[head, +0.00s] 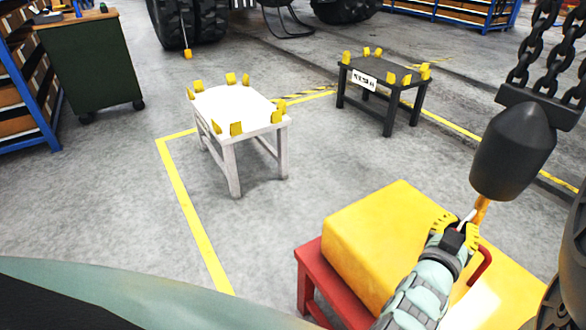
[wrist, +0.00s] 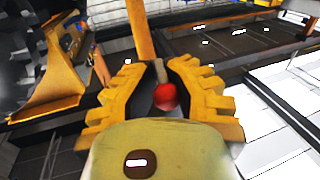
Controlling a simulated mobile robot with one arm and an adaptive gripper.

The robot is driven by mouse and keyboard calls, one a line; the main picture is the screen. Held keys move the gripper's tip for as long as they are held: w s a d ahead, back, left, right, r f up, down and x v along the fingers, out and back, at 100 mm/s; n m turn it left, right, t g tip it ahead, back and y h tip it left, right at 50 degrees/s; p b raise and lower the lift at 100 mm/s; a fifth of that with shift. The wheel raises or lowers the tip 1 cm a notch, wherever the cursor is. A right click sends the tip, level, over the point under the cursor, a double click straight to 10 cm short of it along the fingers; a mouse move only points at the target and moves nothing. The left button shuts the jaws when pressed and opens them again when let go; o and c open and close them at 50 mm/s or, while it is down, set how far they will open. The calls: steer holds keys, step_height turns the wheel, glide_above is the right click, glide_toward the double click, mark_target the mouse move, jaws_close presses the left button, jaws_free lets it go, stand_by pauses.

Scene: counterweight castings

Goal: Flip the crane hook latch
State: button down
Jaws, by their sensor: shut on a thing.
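The crane hook block (head: 512,150) hangs dark grey from chains at the right of the head view. A bit of the orange hook (head: 481,208) shows below it; an orange shank (wrist: 140,30) and a curved orange part, likely the hook (wrist: 48,90), show in the wrist view. The latch's red ball knob (wrist: 165,97), on a short pale stem, sits between the yellow ribbed fingers of my gripper (wrist: 163,100). My gripper (head: 457,228) is shut on it just below the block. Most of the latch is hidden in the head view.
A yellow casting (head: 385,235) with a red handle (head: 484,266) lies on a red stand (head: 311,270) under my arm. A white table (head: 235,105) and a black table (head: 387,85), both with yellow corner blocks, stand beyond. Open floor lies left, with yellow lines.

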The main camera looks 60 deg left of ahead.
steer(key=shift+w+f+n+t+b, duration=0.15)
steer(key=shift+f+n+t+b, duration=0.15)
steer(key=shift+f+t+b, duration=1.1)
steer(key=shift+w+f+n+t+y+b, duration=0.1)
steer(key=shift+w+n+t+y+b, duration=0.35)
steer(key=shift+b, duration=0.95)
steer(key=shift+w+f+n+t+y+b, duration=0.1)
steer(key=shift+n+t+y+b, duration=0.5)
steer(key=shift+b, duration=0.85)
steer(key=shift+w+n+t+y+b, duration=0.3)
steer(key=shift+t+y+b, duration=0.4)
steer(key=shift+b, duration=0.7)
steer(key=c, duration=0.9)
jaws_free()
steer(key=shift+r, duration=0.1)
